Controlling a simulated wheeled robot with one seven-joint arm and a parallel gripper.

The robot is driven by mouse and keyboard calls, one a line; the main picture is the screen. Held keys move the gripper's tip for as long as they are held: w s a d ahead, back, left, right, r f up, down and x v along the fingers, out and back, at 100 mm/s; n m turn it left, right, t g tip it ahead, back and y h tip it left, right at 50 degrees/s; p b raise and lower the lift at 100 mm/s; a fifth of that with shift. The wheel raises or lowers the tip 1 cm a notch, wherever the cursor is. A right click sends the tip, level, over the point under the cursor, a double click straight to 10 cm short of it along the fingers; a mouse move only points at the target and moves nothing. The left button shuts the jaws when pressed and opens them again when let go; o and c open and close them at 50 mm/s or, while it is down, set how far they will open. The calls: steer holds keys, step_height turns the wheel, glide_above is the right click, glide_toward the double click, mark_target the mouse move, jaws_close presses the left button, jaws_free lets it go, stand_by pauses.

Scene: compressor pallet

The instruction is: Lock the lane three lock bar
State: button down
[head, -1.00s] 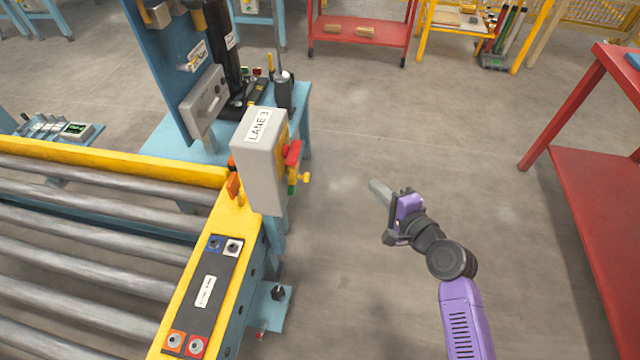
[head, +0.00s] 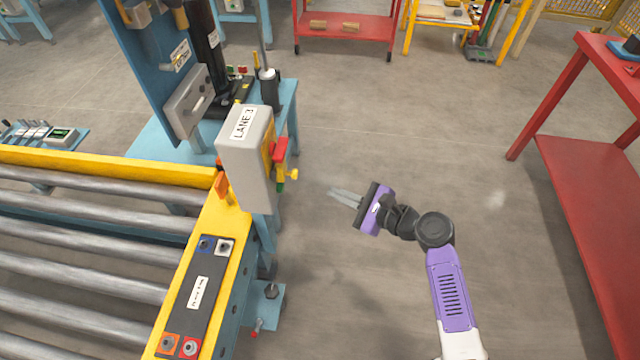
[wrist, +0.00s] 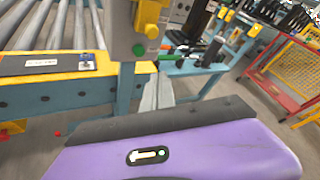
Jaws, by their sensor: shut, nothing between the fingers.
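The grey LANE 3 box (head: 245,155) stands at the corner of the yellow-edged roller conveyor. Its right side carries a yellow plate (head: 268,150), a red block (head: 280,150), a yellow knob (head: 291,174) and a small green part (head: 281,187). I cannot tell which of these is the lock bar. My purple gripper (head: 334,193) is shut and empty, in the air to the right of the box, its fingers pointing at it and apart from it. In the wrist view the fingers (wrist: 157,88) point up below the yellow knob (wrist: 152,31) and a green button (wrist: 138,50).
A button panel (head: 197,295) lies on the conveyor's yellow edge (head: 220,235). A blue workstation (head: 165,140) with a black column stands behind the box. A red table (head: 590,190) is at the right. The floor between is clear.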

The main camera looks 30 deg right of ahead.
steer(key=w+a, duration=0.5)
steer(key=w, duration=0.2)
steer(key=shift+r+p, duration=0.35)
steer(key=shift+r, duration=0.05)
steer(key=shift+w+a, duration=0.1)
steer(key=shift+r+p, duration=1.9)
steer(key=shift+a, duration=0.1)
